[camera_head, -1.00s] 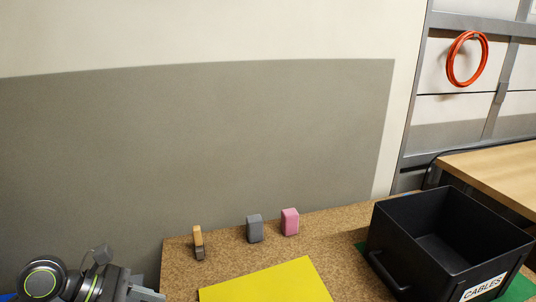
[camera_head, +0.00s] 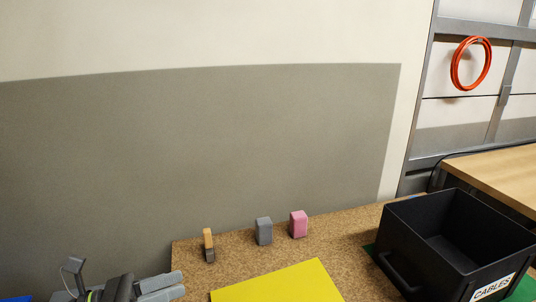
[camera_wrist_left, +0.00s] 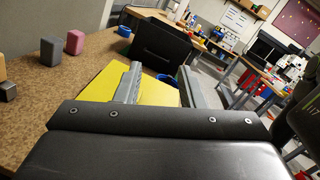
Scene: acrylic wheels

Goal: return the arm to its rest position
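My left gripper (camera_head: 180,284) is low in the bottom left corner of the head view, left of the cork-topped table (camera_head: 190,275). In the left wrist view its two fingers (camera_wrist_left: 160,76) stand apart with nothing held between them. Much of the left arm is cut off by the lower edge of the head view. My right arm and gripper do not show.
On the table stand an orange-and-dark block (camera_head: 208,243), a grey block (camera_head: 264,231) and a pink block (camera_head: 299,224). A yellow sheet (camera_head: 280,285) lies in front. A black bin (camera_head: 440,265) labelled CABLES stands at the right. A wooden bench (camera_head: 500,175) is beyond.

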